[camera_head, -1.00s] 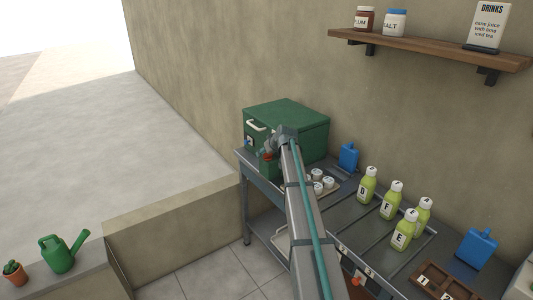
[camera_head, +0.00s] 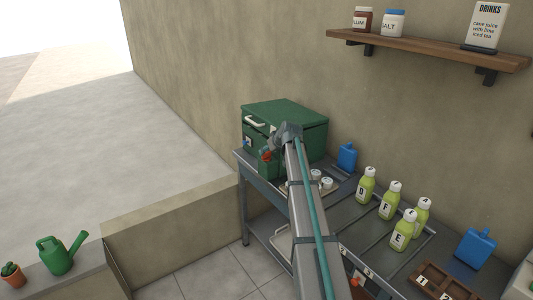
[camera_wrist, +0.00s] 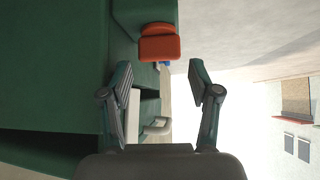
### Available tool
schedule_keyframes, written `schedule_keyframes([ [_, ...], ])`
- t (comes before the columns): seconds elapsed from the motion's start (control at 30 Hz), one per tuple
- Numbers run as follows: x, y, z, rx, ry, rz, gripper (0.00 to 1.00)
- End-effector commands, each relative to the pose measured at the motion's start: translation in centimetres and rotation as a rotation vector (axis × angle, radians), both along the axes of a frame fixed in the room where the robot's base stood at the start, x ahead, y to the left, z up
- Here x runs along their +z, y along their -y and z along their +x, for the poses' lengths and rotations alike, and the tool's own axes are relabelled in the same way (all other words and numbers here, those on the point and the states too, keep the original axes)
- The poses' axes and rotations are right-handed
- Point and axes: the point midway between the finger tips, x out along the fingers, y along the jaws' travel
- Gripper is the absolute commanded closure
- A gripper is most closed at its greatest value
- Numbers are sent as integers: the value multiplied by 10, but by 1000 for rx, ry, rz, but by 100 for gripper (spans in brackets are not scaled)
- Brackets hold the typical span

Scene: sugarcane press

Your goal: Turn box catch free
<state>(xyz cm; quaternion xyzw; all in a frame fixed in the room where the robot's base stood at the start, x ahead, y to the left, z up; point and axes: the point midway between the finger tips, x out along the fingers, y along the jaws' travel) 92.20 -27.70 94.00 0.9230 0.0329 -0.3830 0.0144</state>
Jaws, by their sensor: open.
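The green box (camera_head: 290,115) stands at the far left end of the metal table, against the wall. It has a white handle (camera_head: 255,121) on its front, which also shows in the wrist view (camera_wrist: 155,127). An orange-red catch (camera_head: 266,155) sits on a green block at the front; in the wrist view the catch (camera_wrist: 160,46) lies just beyond my fingertips, near the middle between them. My gripper (camera_wrist: 160,72) is open with nothing between its fingertips. In the head view my wrist and arm hide part of the box front.
White-lidded jars (camera_head: 327,182) stand on a tray beside my arm. A blue flask (camera_head: 347,156) and several green bottles (camera_head: 390,200) stand to the right on the table. The shelf (camera_head: 430,48) is above.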

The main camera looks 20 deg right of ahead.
Motion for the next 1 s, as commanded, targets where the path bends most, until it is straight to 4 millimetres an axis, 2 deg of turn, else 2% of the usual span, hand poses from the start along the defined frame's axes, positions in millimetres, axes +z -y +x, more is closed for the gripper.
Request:
schedule_keyframes([
  [0.1, 14, 3, -13, -4, 5, -7, 23],
  [0.3, 26, 2, -24, -1, 4, -5, 23],
  [0.9, 25, -1, -25, -25, -9, 28, 23],
  [0.97, 22, -1, -30, -51, -25, 48, 23],
  [1.0, 18, -3, -41, -75, -43, 61, 23],
])
